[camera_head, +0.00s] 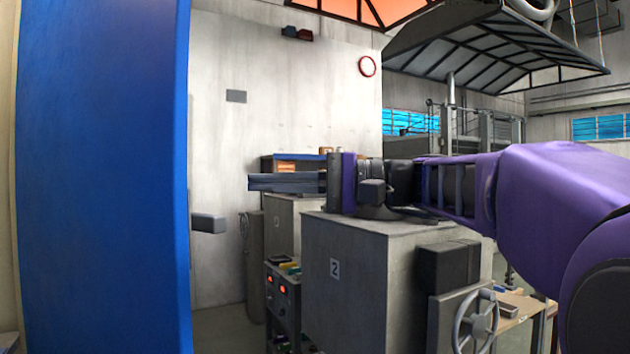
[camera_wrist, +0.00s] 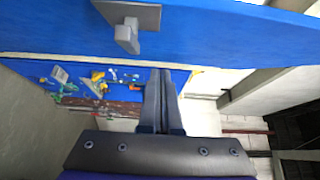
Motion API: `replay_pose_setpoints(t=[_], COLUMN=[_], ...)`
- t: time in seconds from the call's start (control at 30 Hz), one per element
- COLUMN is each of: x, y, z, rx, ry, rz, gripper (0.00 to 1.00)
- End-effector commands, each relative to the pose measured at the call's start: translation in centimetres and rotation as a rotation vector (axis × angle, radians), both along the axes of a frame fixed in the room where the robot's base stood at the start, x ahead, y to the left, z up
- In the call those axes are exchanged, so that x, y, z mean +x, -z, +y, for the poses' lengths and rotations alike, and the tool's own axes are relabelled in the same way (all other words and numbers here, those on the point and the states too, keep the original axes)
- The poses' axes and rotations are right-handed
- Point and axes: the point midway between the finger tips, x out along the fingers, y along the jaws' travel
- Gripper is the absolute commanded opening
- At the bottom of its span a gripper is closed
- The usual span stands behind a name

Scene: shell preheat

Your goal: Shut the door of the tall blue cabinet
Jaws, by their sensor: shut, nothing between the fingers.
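The blue cabinet door (camera_head: 105,180) shows as a tall flat panel filling the left of the head view. A grey handle (camera_head: 208,222) sticks out past its right edge. In the wrist view a blue panel (camera_wrist: 220,35) spans the top, with a grey block handle on a plate (camera_wrist: 128,32). My gripper (camera_head: 252,183) is shut and empty, its fingers pointing left toward the door. In the head view a gap shows between fingertips and door edge. In the wrist view the fingertips (camera_wrist: 160,74) lie below the panel, with no clear contact.
A grey box marked 2 (camera_head: 345,280) stands below my gripper, with a handwheel (camera_head: 475,320) at its front. A small cart (camera_head: 283,300) stands left of it. A pale wall (camera_head: 290,100) is behind. The wrist view shows a blue surface (camera_wrist: 35,72) with small colourful items.

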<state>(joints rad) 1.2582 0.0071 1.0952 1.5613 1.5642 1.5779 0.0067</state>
Motion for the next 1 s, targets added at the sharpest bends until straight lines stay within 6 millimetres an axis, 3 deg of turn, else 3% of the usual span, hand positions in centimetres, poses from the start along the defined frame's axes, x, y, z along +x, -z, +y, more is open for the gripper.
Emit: replay_pose_setpoints(t=[0.3, 0.5, 0.7, 1.0], x=[-1.2, -1.8, -2.2, -2.2], y=[-0.1, -0.1, -0.1, 0.1], z=[-7.9, -11.8, -13.8, -14.0], rx=[0.001, 0.001, 0.001, -0.004], ry=[0.001, 0.000, -0.002, -0.002], rz=[0.000, 0.000, -0.001, -0.002], gripper=[0.00, 0.00, 0.00, 0.00])
